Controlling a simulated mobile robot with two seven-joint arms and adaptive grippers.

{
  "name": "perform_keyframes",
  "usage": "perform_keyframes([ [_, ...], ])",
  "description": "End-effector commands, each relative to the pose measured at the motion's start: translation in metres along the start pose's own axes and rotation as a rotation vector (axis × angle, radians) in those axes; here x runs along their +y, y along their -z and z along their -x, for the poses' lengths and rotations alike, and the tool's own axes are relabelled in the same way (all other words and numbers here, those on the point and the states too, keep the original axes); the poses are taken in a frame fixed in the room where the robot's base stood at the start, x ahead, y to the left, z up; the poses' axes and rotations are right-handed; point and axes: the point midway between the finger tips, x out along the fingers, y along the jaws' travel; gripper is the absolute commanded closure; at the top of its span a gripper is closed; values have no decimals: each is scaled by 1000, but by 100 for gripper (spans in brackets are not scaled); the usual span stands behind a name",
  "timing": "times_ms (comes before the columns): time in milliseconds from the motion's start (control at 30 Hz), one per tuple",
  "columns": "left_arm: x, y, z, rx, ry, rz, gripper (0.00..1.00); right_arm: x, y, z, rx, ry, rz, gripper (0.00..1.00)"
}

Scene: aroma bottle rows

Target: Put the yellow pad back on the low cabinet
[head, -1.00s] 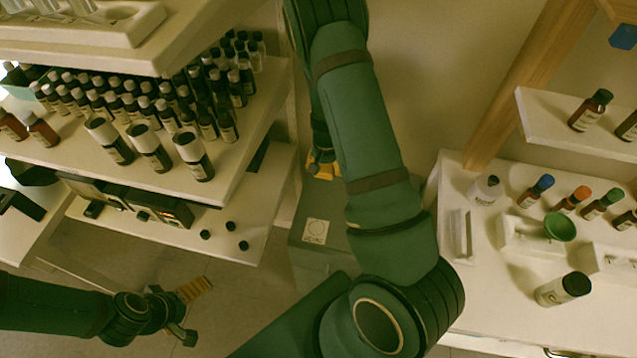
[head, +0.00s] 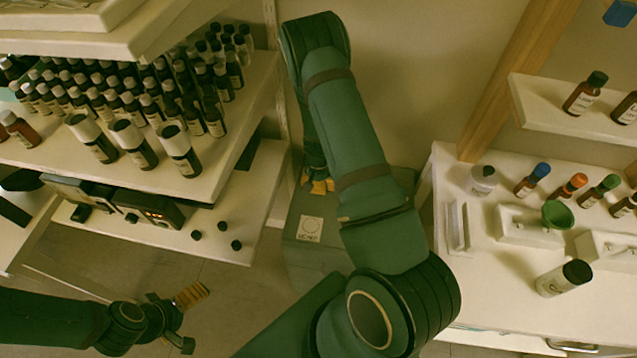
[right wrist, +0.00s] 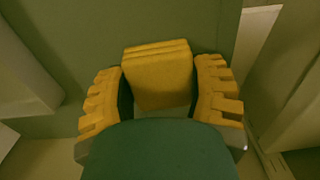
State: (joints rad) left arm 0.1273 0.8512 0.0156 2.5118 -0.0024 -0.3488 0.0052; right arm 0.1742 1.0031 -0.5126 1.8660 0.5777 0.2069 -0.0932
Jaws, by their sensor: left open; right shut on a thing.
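The yellow pad (right wrist: 158,75) is a small block with ridged layers, held between the two yellow fingers of my right gripper (right wrist: 160,95). In the head view my right gripper (head: 318,184) is at the far end of the green arm, over the far part of the low grey-green cabinet (head: 305,262). The cabinet bears a pale square label (head: 310,228). My arm hides part of the cabinet. I cannot tell whether the pad touches the cabinet top. My left gripper (head: 184,318) is open and empty above the floor at the lower left.
Left shelves (head: 225,190) hold rows of dark bottles, with several black caps low down. At the right, a white table (head: 500,300) carries capped bottles, a green funnel (head: 559,213) and white holders. The low cabinet stands between them, close to both.

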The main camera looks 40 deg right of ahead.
Motion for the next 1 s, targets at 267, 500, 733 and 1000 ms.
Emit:
perform_keyframes([
  [267,-1,0,-3,2,0,0,0,0,0,-3,0,0,0,11],
  [500,-1,0,-3,2,0,0,0,0,0,-3,0,0,0,11],
  [733,1,0,3,0,0,0,0,0,1,9,2,0,0,11],
  [1000,6,3,16,4,1,3,0,-1,0,64,2,2,2,11],
])
